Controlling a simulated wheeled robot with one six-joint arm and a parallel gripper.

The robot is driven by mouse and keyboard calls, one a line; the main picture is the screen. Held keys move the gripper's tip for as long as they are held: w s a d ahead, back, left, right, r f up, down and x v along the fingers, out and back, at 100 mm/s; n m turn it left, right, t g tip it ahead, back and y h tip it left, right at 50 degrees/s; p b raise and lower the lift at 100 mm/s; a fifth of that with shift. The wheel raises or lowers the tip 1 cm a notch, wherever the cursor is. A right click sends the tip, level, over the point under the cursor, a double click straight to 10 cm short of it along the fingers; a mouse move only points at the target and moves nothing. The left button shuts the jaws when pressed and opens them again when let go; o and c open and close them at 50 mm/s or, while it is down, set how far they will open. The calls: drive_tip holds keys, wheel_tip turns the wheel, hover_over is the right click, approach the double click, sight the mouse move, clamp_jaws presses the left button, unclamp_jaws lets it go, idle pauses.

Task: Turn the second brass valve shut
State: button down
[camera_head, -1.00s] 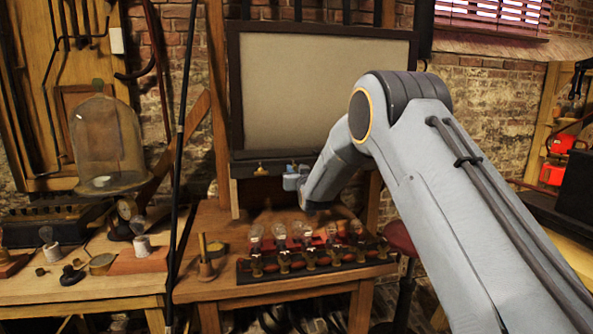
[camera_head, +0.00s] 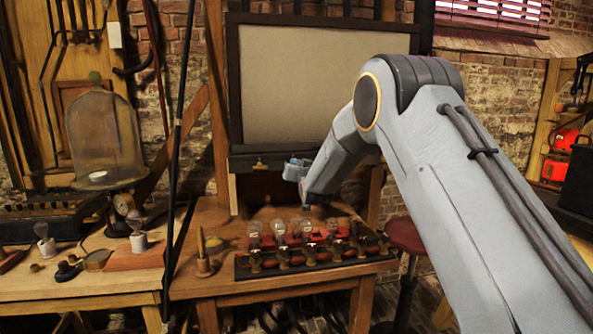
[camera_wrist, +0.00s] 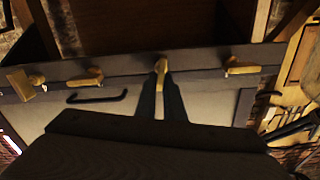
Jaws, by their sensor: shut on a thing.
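A dark rail under the pale framed panel carries several brass valves, seen close in the wrist view. My gripper (camera_wrist: 160,78) is shut on the second brass valve (camera_wrist: 161,63), whose handle points along the fingers. The fingers hide part of it. One brass valve (camera_wrist: 242,67) sits to its right, with its lever lying along the rail. Another valve (camera_wrist: 86,78) and an end one (camera_wrist: 24,84) sit to the left. In the head view my gripper (camera_head: 297,168) is at the panel's lower edge, just right of a small brass valve (camera_head: 259,164); the held valve is hidden there.
A glass dome (camera_head: 103,140) and small instruments crowd the left bench. A red stool (camera_head: 408,236) is at right.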

drive_tip(key=shift+w+d+f+m+b, duration=0.15)
drive_tip(key=shift+f+m+b, duration=0.1)
drive_tip(key=shift+m+b, duration=2.2)
drive_tip(key=shift+s+d+f+m+b, duration=0.1)
drive_tip(key=shift+d+f+m+b, duration=0.15)
drive_tip(key=shift+m+b, duration=2.2)
drive_tip(key=shift+w+d+f+m+b, duration=0.1)
drive_tip(key=shift+f+m+b, duration=0.15)
drive_tip(key=shift+m+b, duration=2.2)
drive_tip(key=shift+m+p, duration=0.35)
drive_tip(key=shift+m, duration=0.1)
drive_tip(key=c, duration=1.9)
unclamp_jaws()
drive_tip(key=shift+o, duration=0.2)
drive_tip(key=shift+r, duration=0.1)
